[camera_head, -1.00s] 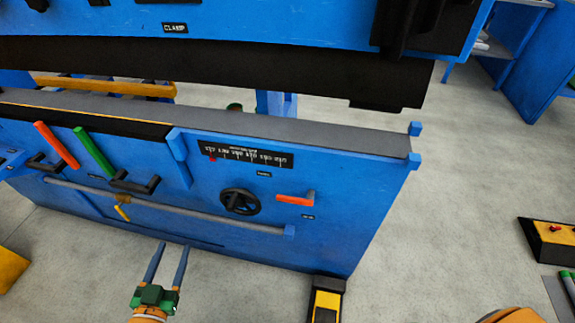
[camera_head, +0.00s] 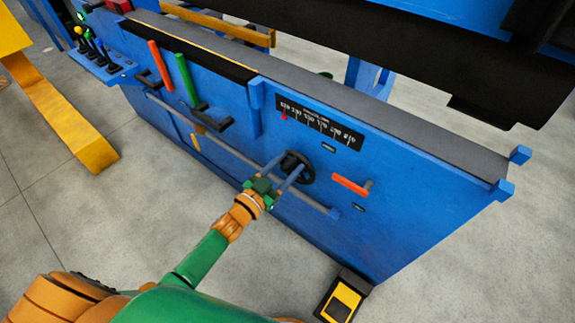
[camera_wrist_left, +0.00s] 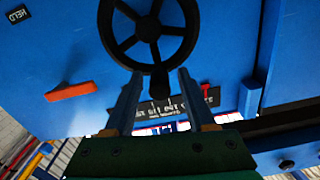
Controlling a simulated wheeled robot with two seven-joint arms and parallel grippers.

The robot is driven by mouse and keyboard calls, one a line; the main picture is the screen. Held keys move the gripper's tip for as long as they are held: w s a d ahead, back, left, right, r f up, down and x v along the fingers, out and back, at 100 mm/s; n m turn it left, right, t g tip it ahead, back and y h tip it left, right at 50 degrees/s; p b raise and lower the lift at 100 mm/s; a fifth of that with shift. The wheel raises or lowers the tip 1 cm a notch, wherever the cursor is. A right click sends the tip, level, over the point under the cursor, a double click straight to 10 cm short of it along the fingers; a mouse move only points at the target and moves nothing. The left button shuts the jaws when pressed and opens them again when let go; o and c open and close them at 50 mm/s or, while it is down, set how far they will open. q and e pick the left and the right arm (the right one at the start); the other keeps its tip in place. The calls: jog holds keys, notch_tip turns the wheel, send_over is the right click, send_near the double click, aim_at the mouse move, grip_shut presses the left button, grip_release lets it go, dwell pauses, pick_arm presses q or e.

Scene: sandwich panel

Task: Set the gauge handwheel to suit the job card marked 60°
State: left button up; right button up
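The gauge handwheel (camera_head: 297,167) is a black spoked wheel on the blue panel front. It also shows close up in the left wrist view (camera_wrist_left: 148,33), with a dark knob (camera_wrist_left: 160,80) at its near rim. My left gripper (camera_head: 284,168) is at the wheel, its two fingers apart. In the wrist view the fingertips (camera_wrist_left: 159,76) lie either side of the knob, with gaps visible. The black gauge scale (camera_head: 322,124) is above the wheel, its red pointer (camera_head: 284,117) near the left end. The scale's numbers are too small to read surely. No job card marked 60° is readable. My right gripper is out of view.
An orange lever (camera_head: 350,185) sits right of the wheel. A red handle (camera_head: 160,65) and a green handle (camera_head: 187,80) stand to the left. A grey rod (camera_head: 235,153) runs along the panel below. A yellow-black pedal (camera_head: 341,301) is on the floor.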

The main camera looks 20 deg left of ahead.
aim_at(310, 173)
pick_arm(q)
grip_shut()
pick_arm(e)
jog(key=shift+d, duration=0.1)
pick_arm(q)
jog(key=shift+d, duration=0.15)
jog(key=m, duration=0.1)
jog(key=d+m, duration=0.1)
jog(key=m, duration=0.1)
jog(key=shift+s+f, duration=0.15)
jog(key=shift+s, duration=0.15)
jog(key=d+m+b, duration=0.1)
jog(key=m, duration=0.1)
jog(key=d+f+m+b, duration=0.1)
jog(key=m, duration=0.2)
jog(key=s+d+f+m+b, duration=0.1)
jog(key=m, duration=0.2)
jog(key=shift+f, duration=0.1)
jog(key=shift+f+m, duration=0.15)
jog(key=shift+m, duration=0.35)
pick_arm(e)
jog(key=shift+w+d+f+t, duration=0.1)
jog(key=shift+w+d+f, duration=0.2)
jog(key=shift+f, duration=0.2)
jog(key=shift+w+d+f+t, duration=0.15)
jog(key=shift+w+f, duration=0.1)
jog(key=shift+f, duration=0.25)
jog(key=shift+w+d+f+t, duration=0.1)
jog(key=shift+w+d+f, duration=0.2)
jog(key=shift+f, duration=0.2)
